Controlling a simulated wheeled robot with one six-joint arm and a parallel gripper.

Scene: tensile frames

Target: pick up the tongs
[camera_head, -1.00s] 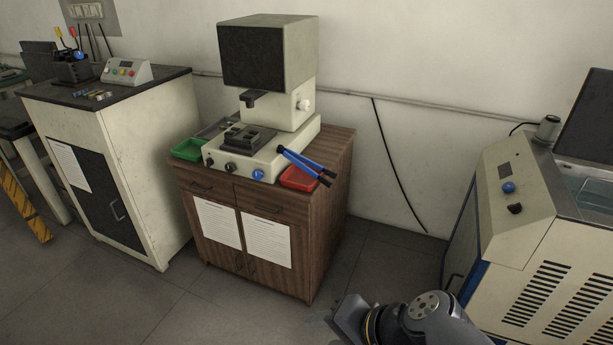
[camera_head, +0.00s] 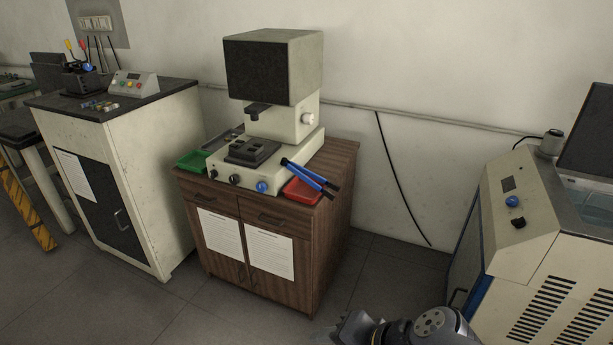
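The tongs (camera_head: 307,174) have blue handles and dark ends. They lie at the right front of the cream testing machine (camera_head: 283,124), and their dark ends reach over the red tray (camera_head: 301,192) on the wooden cabinet. My arm shows at the bottom edge of the view, low and in front of the cabinet. The grey part at its left end (camera_head: 352,331) is cut off by the frame, so its fingers cannot be made out. It is well apart from the tongs.
The wooden cabinet (camera_head: 330,215) also bears a green tray (camera_head: 192,160) at its left. A white cabinet (camera_head: 150,170) with a dark top stands left. A cream console (camera_head: 520,260) stands right. Grey floor (camera_head: 385,275) is free between the cabinet and the console.

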